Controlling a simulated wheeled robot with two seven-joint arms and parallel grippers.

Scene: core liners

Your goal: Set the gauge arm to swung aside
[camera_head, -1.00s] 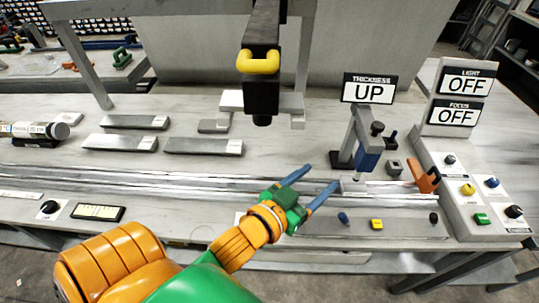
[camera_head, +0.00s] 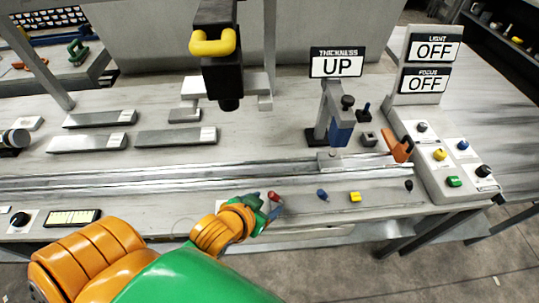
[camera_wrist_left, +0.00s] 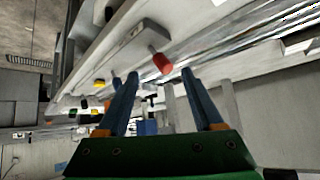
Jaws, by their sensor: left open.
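The thickness gauge (camera_head: 335,112) stands at the back of the bench, right of centre, below a sign (camera_head: 337,62) reading THICKNESS UP. Its grey arm leans from a dark base and carries a blue block (camera_head: 341,133) and a black knob. My left gripper (camera_head: 268,207) is low at the bench's front edge, well left of and nearer than the gauge. Its two blue fingers are apart and empty in the left wrist view (camera_wrist_left: 160,85). A red knob (camera_head: 274,196) is close by its tips; it also shows in the left wrist view (camera_wrist_left: 162,63). My right gripper is out of view.
A blue knob (camera_head: 322,195), a yellow button (camera_head: 355,197) and a black knob (camera_head: 408,186) line the front strip. An orange lever (camera_head: 399,147) and control box (camera_head: 440,160) stand right. Metal rails (camera_head: 150,178) cross the bench. A camera column (camera_head: 219,60) hangs above.

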